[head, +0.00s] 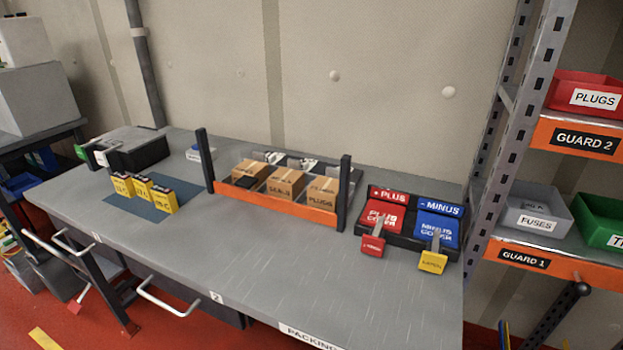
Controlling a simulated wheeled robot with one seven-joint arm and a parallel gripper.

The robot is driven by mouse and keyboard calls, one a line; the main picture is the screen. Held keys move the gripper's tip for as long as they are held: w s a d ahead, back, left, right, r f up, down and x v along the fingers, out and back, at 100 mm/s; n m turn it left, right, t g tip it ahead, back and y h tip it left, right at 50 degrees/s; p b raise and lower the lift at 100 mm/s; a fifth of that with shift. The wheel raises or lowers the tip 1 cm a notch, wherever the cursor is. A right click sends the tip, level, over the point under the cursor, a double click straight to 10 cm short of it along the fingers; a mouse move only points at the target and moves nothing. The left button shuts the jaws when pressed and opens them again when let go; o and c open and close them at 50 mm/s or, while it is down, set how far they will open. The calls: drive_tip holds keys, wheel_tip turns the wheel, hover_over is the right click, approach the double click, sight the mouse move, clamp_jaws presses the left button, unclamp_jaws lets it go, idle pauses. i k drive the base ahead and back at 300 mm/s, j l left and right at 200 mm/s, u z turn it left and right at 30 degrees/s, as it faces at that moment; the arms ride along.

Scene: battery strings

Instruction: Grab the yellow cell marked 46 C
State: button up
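Three yellow cells with dark tops stand upright in a row on a blue-grey mat (124,203) at the left of the grey workbench. They are the left cell (122,186), the middle cell (143,187) and the right cell (164,202). The right cell stands nearest the front. Their labels are small and blurred; the right one may read 46 C, but I cannot tell surely. My gripper is not in view.
A black case (140,147) stands behind the mat. A rack with an orange front rail (280,204) holds cardboard boxes mid-bench. A black tray with red PLUS (382,216) and blue MINUS covers (437,228) is at right. The bench front (250,262) is clear.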

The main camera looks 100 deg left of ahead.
sight(165, 199)
drive_tip(key=k+u, duration=0.25)
drive_tip(key=u, duration=0.15)
drive_tip(key=k+u, duration=0.2)
drive_tip(key=u, duration=3.3)
drive_tip(key=z, duration=0.3)
drive_tip(key=i+j+z, duration=0.15)
drive_tip(key=j+z, duration=0.25)
drive_tip(key=i+j+z, duration=0.15)
drive_tip(key=z, duration=0.3)
drive_tip(key=i+j+z, duration=0.15)
drive_tip(key=j, duration=0.75)
drive_tip(key=j+z, duration=0.15)
drive_tip(key=j, duration=0.7)
